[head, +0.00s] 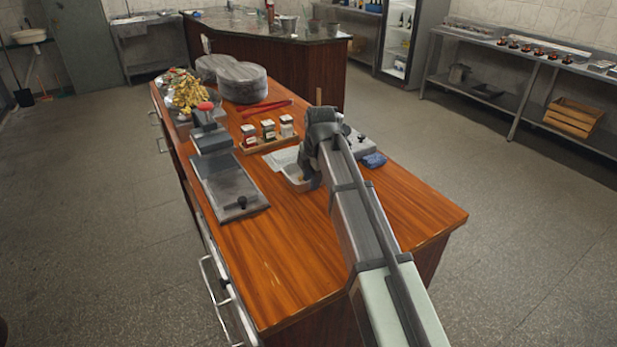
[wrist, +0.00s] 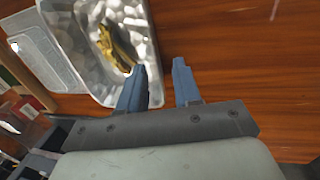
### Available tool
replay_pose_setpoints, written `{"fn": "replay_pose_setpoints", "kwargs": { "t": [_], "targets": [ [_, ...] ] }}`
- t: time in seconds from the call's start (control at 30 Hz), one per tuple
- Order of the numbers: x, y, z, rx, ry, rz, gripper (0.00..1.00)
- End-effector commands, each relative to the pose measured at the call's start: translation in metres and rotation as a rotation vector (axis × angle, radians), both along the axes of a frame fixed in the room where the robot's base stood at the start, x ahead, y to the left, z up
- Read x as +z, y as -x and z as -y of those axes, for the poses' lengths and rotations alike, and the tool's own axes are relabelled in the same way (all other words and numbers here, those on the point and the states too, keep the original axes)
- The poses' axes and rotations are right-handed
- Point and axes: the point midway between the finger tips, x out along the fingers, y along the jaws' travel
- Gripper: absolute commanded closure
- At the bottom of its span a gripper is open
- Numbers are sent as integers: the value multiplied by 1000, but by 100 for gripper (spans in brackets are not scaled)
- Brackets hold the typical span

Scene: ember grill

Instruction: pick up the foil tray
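The foil tray (wrist: 85,40) is a shiny silver dish at the upper left of the wrist view, with a yellow-brown food piece (wrist: 117,48) inside. In the head view the tray (head: 299,184) sits on the wooden counter, partly hidden by my arm. My gripper (wrist: 160,68) is open with nothing held between its fingers. In the wrist view its left finger overlaps the tray's near right edge and its right finger is over bare wood, so the wall lies about between them. I cannot tell whether either finger touches the tray. In the head view my arm hides the fingertips.
A clear flat container (wrist: 45,50) lies just left of the tray. The counter's front (head: 285,270) is clear.

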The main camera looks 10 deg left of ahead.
Motion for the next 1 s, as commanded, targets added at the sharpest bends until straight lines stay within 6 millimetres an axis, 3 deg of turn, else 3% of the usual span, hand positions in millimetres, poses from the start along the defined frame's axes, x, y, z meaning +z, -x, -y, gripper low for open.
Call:
{"fn": "replay_pose_setpoints", "kwargs": {
  "t": [0.1, 0.43, 1.0],
  "targets": [
    [0, 0, 0, 0, 0, 0, 68],
    [0, 0, 0, 0, 0, 0, 100],
    [3, 0, 0, 0, 0, 0, 100]
  ]
}}
